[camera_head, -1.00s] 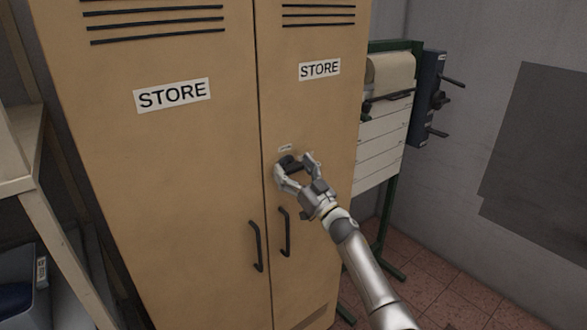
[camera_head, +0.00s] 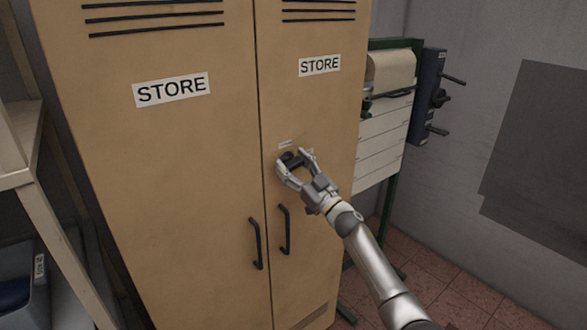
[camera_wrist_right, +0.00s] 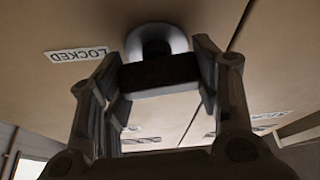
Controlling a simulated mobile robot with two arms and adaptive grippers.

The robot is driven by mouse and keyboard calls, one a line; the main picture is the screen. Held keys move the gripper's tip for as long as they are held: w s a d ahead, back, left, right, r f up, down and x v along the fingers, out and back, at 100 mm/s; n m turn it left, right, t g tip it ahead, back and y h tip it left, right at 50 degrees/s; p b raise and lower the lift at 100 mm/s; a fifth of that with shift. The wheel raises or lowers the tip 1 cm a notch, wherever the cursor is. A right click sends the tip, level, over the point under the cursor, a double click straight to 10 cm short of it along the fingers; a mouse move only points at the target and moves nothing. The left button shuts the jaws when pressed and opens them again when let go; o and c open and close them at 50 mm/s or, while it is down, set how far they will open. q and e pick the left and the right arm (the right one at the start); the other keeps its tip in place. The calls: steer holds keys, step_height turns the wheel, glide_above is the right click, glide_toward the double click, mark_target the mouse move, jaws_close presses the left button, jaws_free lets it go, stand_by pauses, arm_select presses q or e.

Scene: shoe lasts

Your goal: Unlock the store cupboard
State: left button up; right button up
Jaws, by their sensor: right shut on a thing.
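The tan store cupboard (camera_head: 190,200) has two closed doors, each with a STORE label and a dark vertical handle. A small dark lock knob (camera_head: 291,158) is on the right door, above its handle. My right gripper (camera_head: 293,161) is shut on this knob. In the right wrist view, the knob's dark grip bar (camera_wrist_right: 160,73) is between the fingers (camera_wrist_right: 160,82), with a round collar behind it. A LOCKED label (camera_wrist_right: 75,55) shows there beside the knob, upside down. The fingers hide part of the knob in the head view. My left gripper is not in view.
The right door handle (camera_head: 285,230) and left door handle (camera_head: 256,244) hang below the knob. A green-framed stand with a paper roll (camera_head: 390,72) is to the right. Shelving (camera_head: 20,180) with a blue-grey bin is at the left. Tiled floor is clear at the lower right.

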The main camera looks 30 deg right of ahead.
steer(key=n+y+b, duration=0.1)
steer(key=n, duration=0.2)
steer(key=n+g+y+b, duration=0.1)
steer(key=n, duration=0.2)
steer(key=shift+f+n+y, duration=0.1)
steer(key=shift+n+y, duration=0.2)
steer(key=shift+y, duration=0.1)
steer(key=n+g+y, duration=0.1)
steer(key=n, duration=0.2)
steer(key=n+g+b, duration=0.1)
steer(key=n, duration=0.1)
steer(key=shift+n+g+y, duration=0.3)
steer(key=shift+n+y, duration=0.1)
steer(key=n+g, duration=0.1)
steer(key=n, duration=0.2)
steer(key=shift+n, duration=0.4)
steer(key=shift+n+g+p, duration=0.5)
steer(key=shift+n+g, duration=0.3)
steer(key=shift+n, duration=0.7)
steer(key=shift+a+f, duration=0.1)
steer(key=o, duration=1)
